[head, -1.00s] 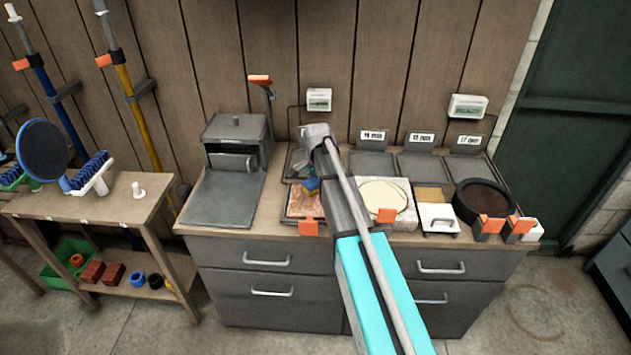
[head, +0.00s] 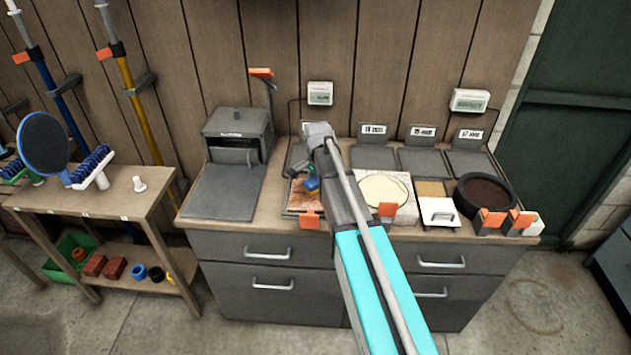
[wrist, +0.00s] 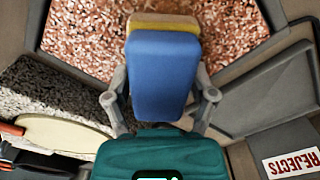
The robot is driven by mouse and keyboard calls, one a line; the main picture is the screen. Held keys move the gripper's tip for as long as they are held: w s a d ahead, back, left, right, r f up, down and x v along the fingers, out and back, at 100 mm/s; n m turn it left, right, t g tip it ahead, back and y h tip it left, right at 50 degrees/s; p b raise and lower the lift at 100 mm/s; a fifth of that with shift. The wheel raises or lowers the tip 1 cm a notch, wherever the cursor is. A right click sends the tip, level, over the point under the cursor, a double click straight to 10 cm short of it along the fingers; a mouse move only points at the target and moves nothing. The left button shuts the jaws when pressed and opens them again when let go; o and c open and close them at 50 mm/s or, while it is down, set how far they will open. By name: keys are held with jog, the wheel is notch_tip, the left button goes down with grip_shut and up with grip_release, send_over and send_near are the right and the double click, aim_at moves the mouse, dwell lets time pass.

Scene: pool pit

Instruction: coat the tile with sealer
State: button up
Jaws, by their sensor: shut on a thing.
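The tile (wrist: 90,40) is speckled pink-brown and fills the top of the wrist view; in the head view the tile (head: 294,199) lies on the counter, partly hidden by my arm. My gripper (wrist: 160,100) is shut on a blue sponge-like applicator (wrist: 163,75) with a tan layer along its far edge. The applicator (head: 312,184) is over the tile in the head view. I cannot tell whether its tan face touches the tile. No sealer coat can be made out on the tile.
A cream disc on a speckled slab (head: 384,190), a white handled block (head: 438,211) and a dark round pan (head: 484,192) stand to the right. Grey trays (head: 424,162) with labels line the back. A grey box (head: 236,135) stands left. Orange clips mark the front edge.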

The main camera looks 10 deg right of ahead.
aim_at(316, 202)
jog(key=shift+s+a, duration=0.25)
jog(key=shift+s, duration=0.7)
jog(key=shift+s+a, duration=0.3)
jog(key=shift+s, duration=0.55)
jog(key=shift+s+a, duration=0.3)
jog(key=shift+s, duration=0.55)
jog(key=shift+s, duration=0.1)
